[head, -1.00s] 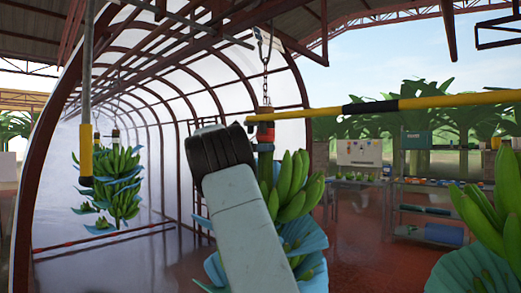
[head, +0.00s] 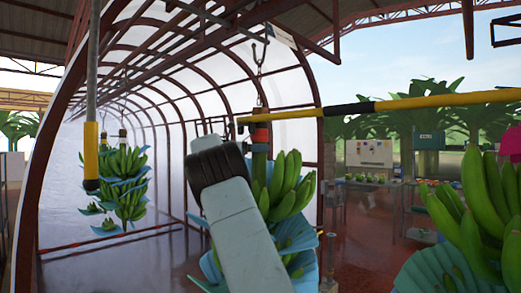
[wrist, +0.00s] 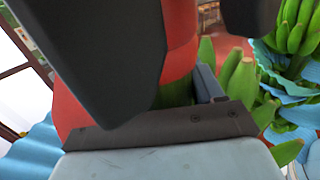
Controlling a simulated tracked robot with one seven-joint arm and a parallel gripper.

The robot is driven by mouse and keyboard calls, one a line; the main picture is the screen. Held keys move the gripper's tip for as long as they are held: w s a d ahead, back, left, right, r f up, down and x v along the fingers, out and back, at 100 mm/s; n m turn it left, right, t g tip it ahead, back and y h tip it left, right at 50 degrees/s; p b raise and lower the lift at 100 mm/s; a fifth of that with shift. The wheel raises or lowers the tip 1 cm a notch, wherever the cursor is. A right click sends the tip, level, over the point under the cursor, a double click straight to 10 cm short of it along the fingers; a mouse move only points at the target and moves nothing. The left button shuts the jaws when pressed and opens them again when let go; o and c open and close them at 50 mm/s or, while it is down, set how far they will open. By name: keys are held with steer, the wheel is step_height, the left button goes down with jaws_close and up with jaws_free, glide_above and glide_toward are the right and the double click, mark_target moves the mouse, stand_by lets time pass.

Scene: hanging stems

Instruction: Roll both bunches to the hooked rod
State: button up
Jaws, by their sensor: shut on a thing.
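A green banana bunch (head: 285,190) with blue sheets hangs in the middle of the head view, under a red collar (head: 260,134) on a chain. A vertical rod (head: 91,155) with yellow and black lower end hangs at the left. A level yellow-and-black bar (head: 430,102) has a small hook at its left end.
More bunches (head: 125,185) hang farther back at the left, beside a curved, translucent tunnel wall (head: 165,120). Shelves (head: 420,195) and a table with a white board (head: 368,153) stand behind. The red-brown floor between shows open room.

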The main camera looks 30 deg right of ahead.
steer(key=shift+d, duration=0.1)
steer(key=o, duration=1.2)
steer(key=shift+w+f, duration=0.15)
steer(key=shift+w, duration=0.05)
steer(key=shift+o, duration=1)
steer(key=shift+a, duration=0.5)
steer(key=v, duration=1.3)
steer(key=shift+a, duration=0.15)
